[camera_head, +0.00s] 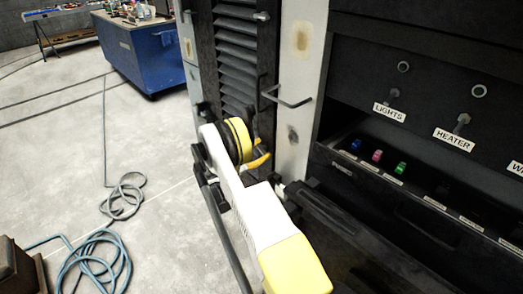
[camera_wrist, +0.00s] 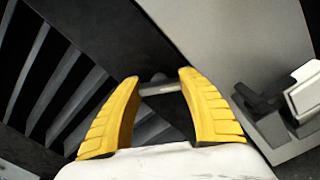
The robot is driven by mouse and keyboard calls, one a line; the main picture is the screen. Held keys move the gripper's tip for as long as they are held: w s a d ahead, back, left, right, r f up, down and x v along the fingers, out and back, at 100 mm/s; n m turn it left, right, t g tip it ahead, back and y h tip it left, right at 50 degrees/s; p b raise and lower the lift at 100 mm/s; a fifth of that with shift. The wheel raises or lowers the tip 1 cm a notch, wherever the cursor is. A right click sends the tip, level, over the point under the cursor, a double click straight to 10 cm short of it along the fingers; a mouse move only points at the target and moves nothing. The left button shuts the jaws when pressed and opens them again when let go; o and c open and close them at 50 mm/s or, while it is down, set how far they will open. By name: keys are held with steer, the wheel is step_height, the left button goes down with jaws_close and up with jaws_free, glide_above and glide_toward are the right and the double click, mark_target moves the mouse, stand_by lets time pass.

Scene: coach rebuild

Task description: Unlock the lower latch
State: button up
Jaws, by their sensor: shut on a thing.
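The lower latch (camera_wrist: 160,89) shows in the wrist view as a short grey bar with a dark knob, at the edge between the dark louvred door (camera_wrist: 62,75) and a light grey panel (camera_wrist: 215,40). My gripper (camera_wrist: 158,78) has yellow ridged fingers on either side of the bar and is shut on it. In the head view my gripper (camera_head: 260,161) is at the lower part of the louvred door (camera_head: 236,55). My arm hides most of it there, and the latch cannot be made out. An upper latch (camera_head: 261,16) sits higher on the door's right edge.
A U-shaped handle (camera_head: 287,98) sticks out of the light post above my gripper. A dark switch panel (camera_head: 425,90) and a ledge with coloured switches (camera_head: 378,157) stand at right. A blue workbench (camera_head: 155,58) and a coiled hose (camera_head: 95,255) are at left, with open floor between.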

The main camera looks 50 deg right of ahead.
steer(key=m, duration=0.5)
steer(key=shift+m, duration=0.3)
steer(key=m, duration=0.5)
steer(key=shift+m, duration=0.3)
steer(key=o, duration=1.2)
steer(key=a, duration=0.4)
steer(key=w+a, duration=0.1)
steer(key=a, duration=0.7)
steer(key=shift+w, duration=0.15)
